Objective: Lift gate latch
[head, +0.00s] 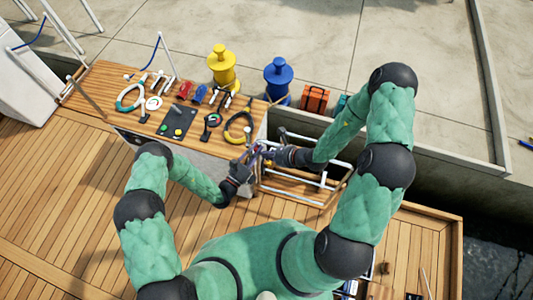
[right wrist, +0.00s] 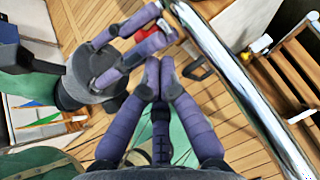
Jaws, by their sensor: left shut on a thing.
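The gate (head: 303,183) is a frame of pale metal rails at the right end of the wooden bench. A small red part (right wrist: 114,29), apparently the gate latch, shows between my left gripper's fingers in the right wrist view; they hide most of it. My left gripper (head: 254,158) is shut on it at the gate's left end; its purple fingers also show in the right wrist view (right wrist: 140,42). My right gripper (head: 266,152) is beside it. In the right wrist view its fingertips (right wrist: 159,68) meet, with nothing visible between them, near a shiny rail (right wrist: 240,85).
The wooden bench (head: 105,85) holds a dark control panel (head: 178,121), a yellow-handled tool (head: 238,128) and other tools. Yellow (head: 222,68) and blue (head: 278,78) bollards and an orange case (head: 315,99) stand on the dock behind. The deck at left is clear.

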